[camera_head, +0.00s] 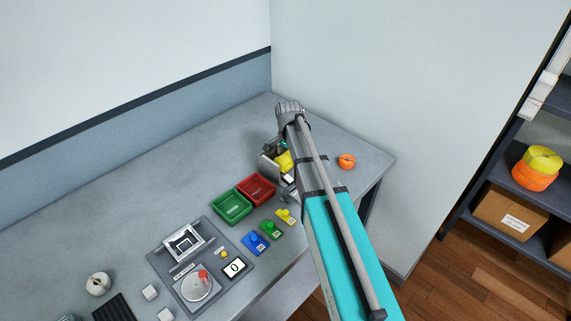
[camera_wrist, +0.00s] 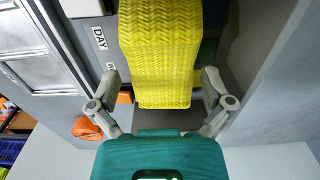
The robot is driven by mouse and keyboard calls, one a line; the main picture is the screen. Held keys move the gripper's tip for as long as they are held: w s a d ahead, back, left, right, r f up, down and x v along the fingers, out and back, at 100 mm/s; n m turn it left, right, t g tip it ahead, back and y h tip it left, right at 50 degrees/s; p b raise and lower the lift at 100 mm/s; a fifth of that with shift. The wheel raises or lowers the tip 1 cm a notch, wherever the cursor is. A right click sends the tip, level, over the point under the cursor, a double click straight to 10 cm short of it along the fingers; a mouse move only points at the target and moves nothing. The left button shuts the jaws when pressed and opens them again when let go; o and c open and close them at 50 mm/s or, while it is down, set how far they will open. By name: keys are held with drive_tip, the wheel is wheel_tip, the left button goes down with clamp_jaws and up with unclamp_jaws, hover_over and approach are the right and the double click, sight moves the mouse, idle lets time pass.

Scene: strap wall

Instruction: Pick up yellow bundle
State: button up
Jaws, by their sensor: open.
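The yellow bundle (camera_wrist: 160,55) is a woven, strap-like block that fills the upper middle of the wrist view. In the head view the bundle (camera_head: 284,161) shows in part beside my arm, at a grey holder near the table's back corner. My gripper (camera_wrist: 160,85) is open, with one finger on each side of the bundle's near end. A small gap seems to show on each side. My arm hides part of the bundle and most of the gripper in the head view.
An orange roll (camera_head: 346,161) lies to the right on the table. Red (camera_head: 256,189) and green (camera_head: 231,206) trays are left of my arm. A "DAY" label (camera_wrist: 100,38) sits beside the bundle. A wall (camera_head: 370,90) stands close behind.

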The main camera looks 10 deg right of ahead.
sight(289, 156)
idle(0.5)
drive_tip(key=c, duration=1.2)
drive_tip(key=shift+r, duration=0.15)
wheel_tip(289, 156, up, 3)
drive_tip(key=p, duration=0.3)
drive_tip(key=s+r+p, duration=0.9)
drive_tip(key=s+p, duration=0.1)
drive_tip(key=s, duration=0.4)
drive_tip(key=shift+d+r, duration=0.35)
drive_tip(key=shift+d, duration=0.05)
